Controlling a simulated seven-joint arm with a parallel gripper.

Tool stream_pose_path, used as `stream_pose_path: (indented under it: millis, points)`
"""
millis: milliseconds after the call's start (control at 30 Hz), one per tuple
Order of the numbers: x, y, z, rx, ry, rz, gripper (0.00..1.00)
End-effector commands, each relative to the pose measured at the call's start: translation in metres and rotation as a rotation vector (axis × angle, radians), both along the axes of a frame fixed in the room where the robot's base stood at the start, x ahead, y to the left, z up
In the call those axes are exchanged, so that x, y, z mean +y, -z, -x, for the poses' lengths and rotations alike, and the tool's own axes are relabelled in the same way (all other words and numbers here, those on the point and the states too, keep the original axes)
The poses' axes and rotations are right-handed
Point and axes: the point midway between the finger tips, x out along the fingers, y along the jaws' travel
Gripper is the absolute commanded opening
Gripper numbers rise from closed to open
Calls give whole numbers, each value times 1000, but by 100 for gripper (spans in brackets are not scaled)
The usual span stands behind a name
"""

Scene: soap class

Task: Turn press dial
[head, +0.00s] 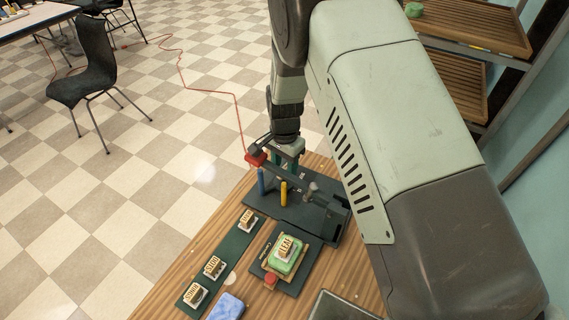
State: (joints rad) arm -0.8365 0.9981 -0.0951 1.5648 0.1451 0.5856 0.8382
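My gripper (286,147) hangs from the dark wrist over the far end of the wooden table. It overlaps the dark green press (325,221), and I cannot tell whether it touches it. Its fingers do not show clearly, so I cannot tell whether it is open or shut. A blue upright piece (261,181) and a yellow one (284,194) stand out below it. A small grey knob (312,189) shows on the press. I cannot tell which part is the dial; it may be partly hidden by my arm.
A green soap block with a LEAF stamp (286,249) sits on a dark stand with a red knob (271,279). Several word stamps line a green strip (231,250) at left. A blue sponge (227,307) lies in front. My arm covers the right.

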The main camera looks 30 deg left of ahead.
Motion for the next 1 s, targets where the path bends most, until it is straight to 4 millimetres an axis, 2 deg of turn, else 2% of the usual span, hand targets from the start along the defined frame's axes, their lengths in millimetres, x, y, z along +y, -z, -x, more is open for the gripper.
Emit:
stream_pose_path:
  millis: [167, 600, 767, 1000]
  points:
    - [1, -12, -1, -2, 0, -2, 45]
    - [0, -92, 0, -2, 0, -1, 45]
    - [0, -106, 0, 0, 0, 0, 45]
    - [0, -108, 0, 0, 0, 1, 45]
